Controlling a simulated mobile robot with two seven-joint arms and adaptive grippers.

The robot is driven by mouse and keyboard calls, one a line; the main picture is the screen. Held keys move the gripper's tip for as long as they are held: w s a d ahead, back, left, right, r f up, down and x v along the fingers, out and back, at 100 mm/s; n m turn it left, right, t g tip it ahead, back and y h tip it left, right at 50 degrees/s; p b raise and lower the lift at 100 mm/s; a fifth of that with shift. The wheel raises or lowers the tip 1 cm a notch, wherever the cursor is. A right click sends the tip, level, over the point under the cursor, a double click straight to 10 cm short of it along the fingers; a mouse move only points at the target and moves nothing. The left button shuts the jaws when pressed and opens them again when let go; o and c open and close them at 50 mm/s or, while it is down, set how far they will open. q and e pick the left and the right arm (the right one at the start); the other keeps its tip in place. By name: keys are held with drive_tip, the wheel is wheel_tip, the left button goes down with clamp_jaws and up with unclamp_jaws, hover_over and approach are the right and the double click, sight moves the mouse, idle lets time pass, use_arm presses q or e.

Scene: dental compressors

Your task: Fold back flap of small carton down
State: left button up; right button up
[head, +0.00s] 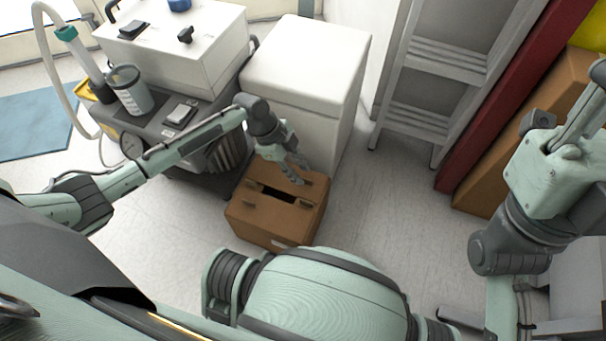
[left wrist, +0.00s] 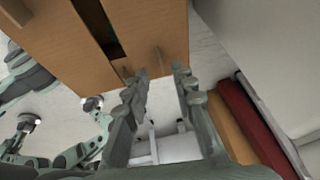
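The small brown carton (head: 252,222) stands on the floor in front of the white box-shaped unit. Its top is mostly covered by brown panels, with a long dark slot between them and small raised tabs on top. My left gripper (head: 297,170) is over the carton's back right part, pointing down. In the left wrist view the carton (left wrist: 60,55) fills the upper left, and the two fingers of my left gripper (left wrist: 161,72) are apart with nothing between them, near the carton's edge and a small tab. Whether a finger touches the carton, I cannot tell.
A white box-shaped unit (head: 300,65) stands right behind the carton. A dental compressor cart (head: 180,115) is to the left. A stepladder (head: 445,60), a dark red post (head: 510,100) and a large brown carton (head: 480,190) are at right. Floor right of the small carton is clear.

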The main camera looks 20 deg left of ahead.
sight(286, 182)
use_arm(q)
drive_tip(key=v, duration=0.8)
drive_tip(key=shift+r, duration=0.3)
drive_tip(key=shift+s+a, duration=0.15)
drive_tip(key=shift+s, duration=0.05)
